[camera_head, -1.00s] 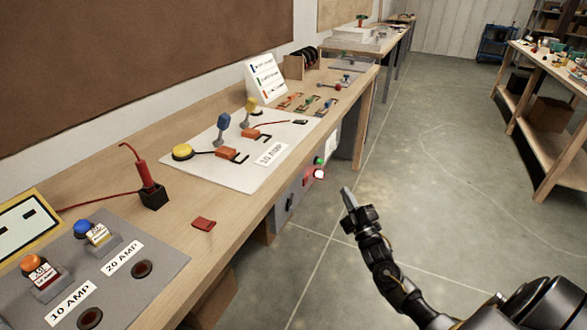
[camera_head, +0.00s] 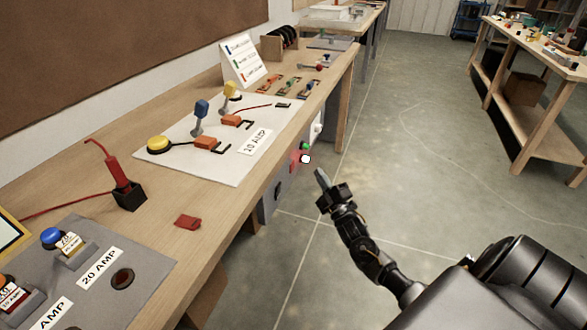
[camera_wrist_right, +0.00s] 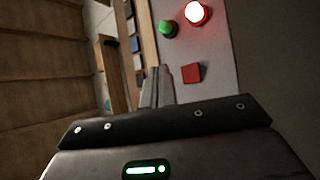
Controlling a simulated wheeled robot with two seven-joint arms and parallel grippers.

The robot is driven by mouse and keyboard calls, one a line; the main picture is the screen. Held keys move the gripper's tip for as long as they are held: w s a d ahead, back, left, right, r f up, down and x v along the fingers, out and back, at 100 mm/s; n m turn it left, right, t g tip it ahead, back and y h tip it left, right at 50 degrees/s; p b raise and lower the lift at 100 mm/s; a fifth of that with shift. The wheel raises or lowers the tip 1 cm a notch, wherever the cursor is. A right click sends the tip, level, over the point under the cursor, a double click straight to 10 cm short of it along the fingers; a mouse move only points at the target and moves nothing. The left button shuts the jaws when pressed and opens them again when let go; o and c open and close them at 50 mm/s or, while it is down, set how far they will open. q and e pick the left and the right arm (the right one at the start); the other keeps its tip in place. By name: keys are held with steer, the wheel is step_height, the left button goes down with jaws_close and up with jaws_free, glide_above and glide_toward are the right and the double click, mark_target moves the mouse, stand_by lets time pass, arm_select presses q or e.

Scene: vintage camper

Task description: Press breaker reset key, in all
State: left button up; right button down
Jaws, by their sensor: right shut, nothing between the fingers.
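My right gripper (camera_head: 322,178) is shut and empty, held over the aisle just in front of the bench's front panel (camera_head: 270,200). In the right wrist view its closed fingers (camera_wrist_right: 157,88) point toward the light grey panel (camera_wrist_right: 222,60). That panel carries a small red square key (camera_wrist_right: 193,72), a green button (camera_wrist_right: 168,28) and a glowing white lamp with a red rim (camera_wrist_right: 196,12). The fingers appear left of the red key, and I see no contact. In the head view the lamp (camera_head: 305,159) and green button (camera_head: 306,146) show small. My left gripper is out of view.
The wooden bench (camera_head: 160,215) runs along the left. On it are a white 10 AMP board (camera_head: 180,170), a red-handled probe in a black holder (camera_head: 128,197) and a grey AMP panel (camera_head: 150,275). The floor (camera_head: 400,180) right of the bench is clear.

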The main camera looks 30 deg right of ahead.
mark_target(293, 167)
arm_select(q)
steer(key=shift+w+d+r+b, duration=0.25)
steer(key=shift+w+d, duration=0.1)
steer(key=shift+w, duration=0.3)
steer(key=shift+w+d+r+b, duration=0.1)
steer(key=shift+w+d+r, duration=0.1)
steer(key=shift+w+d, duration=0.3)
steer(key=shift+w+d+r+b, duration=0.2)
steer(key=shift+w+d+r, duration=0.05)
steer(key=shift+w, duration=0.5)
arm_select(e)
steer(key=shift+w+a, duration=0.8)
steer(key=shift+w, duration=0.35)
steer(key=shift+w+a, duration=0.8)
steer(key=shift+w, duration=0.3)
steer(key=shift+w, duration=0.1)
steer(key=shift+w+a, duration=0.25)
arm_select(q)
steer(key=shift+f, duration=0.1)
arm_select(e)
steer(key=shift+w+a, duration=0.2)
steer(key=shift+w, duration=0.1)
steer(key=shift+s+d, duration=0.1)
steer(key=shift+s, duration=0.05)
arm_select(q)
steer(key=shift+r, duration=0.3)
arm_select(e)
steer(key=shift+s+d, duration=0.35)
steer(key=shift+s, duration=0.2)
